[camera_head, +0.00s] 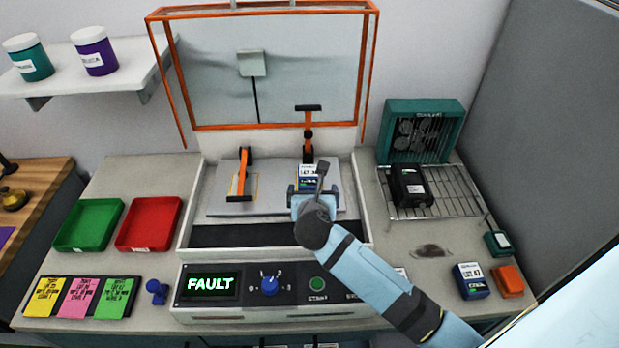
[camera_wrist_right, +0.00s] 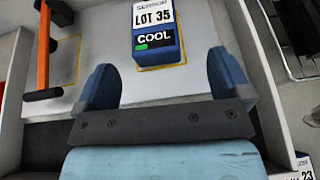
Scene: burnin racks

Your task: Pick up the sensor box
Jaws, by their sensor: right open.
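A dark blue sensor box (camera_wrist_right: 157,50) with a white LOT 35 label and a COOL display sits on the pale plate of the test station, on a yellow-outlined spot. It also shows in the head view (camera_head: 308,184), partly hidden by my right gripper. My right gripper (camera_head: 313,191) is open and empty. In the right wrist view its blue fingers (camera_wrist_right: 164,80) are spread wide, with the box ahead of the gap between them. I cannot tell how high the fingers are above the plate. My left gripper is not in view.
Orange clamps stand at the left spot (camera_head: 242,178) and behind the box (camera_head: 308,142). An orange-framed lid (camera_head: 262,126) stands raised. The station display (camera_head: 210,284) reads FAULT. A black box (camera_head: 411,187) sits on a wire rack; a blue box (camera_head: 470,281) stands front right. Green and red trays lie left.

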